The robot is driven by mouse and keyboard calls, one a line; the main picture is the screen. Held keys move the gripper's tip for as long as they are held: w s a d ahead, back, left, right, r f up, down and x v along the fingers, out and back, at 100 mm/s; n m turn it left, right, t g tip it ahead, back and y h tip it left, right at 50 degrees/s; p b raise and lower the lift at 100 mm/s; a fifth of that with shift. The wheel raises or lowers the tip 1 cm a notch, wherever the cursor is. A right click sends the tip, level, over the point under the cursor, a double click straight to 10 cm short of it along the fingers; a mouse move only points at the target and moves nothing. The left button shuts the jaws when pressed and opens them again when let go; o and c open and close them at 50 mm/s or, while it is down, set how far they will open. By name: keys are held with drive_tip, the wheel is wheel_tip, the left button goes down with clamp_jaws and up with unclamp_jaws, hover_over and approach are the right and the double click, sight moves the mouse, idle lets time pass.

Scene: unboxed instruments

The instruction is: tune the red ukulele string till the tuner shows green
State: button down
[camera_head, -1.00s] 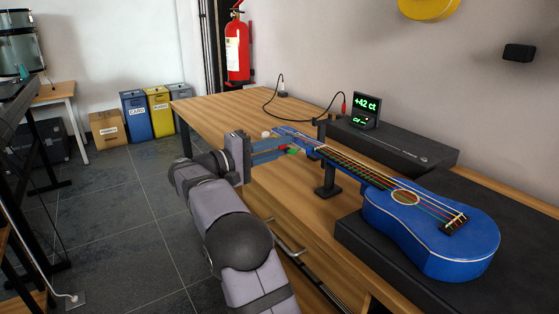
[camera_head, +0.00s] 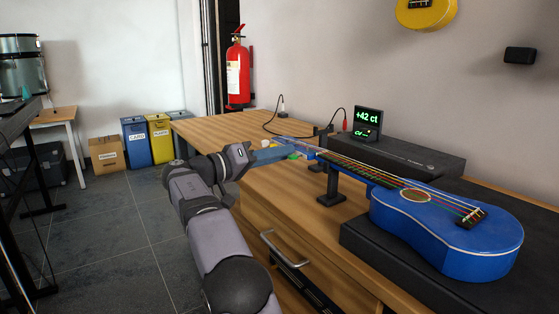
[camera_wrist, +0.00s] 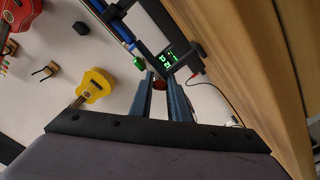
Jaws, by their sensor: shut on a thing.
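The blue ukulele (camera_head: 445,240) lies face up, its neck running left along a black stand (camera_head: 332,188). Coloured strings, a red one among them, run along it. Part of its blue head (camera_wrist: 118,25) shows in the wrist view. My gripper (camera_wrist: 162,88) is shut on a red tuning peg (camera_wrist: 159,85) between its blue fingers. In the head view my gripper (camera_head: 287,152) reaches the headstock from the left, and the red peg is hard to make out. A green peg (camera_wrist: 139,62) is just beside the fingers.
The wooden bench (camera_head: 215,130) has free room at its far left. A yellow ukulele (camera_wrist: 95,87) hangs on the wall.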

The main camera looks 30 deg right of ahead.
idle(0.4)
drive_tip(key=c, duration=1.9)
unclamp_jaws()
drive_tip(key=shift+c, duration=0.2)
drive_tip(key=a+p, duration=0.1)
drive_tip(key=a, duration=0.6)
drive_tip(key=shift+a, duration=0.15)
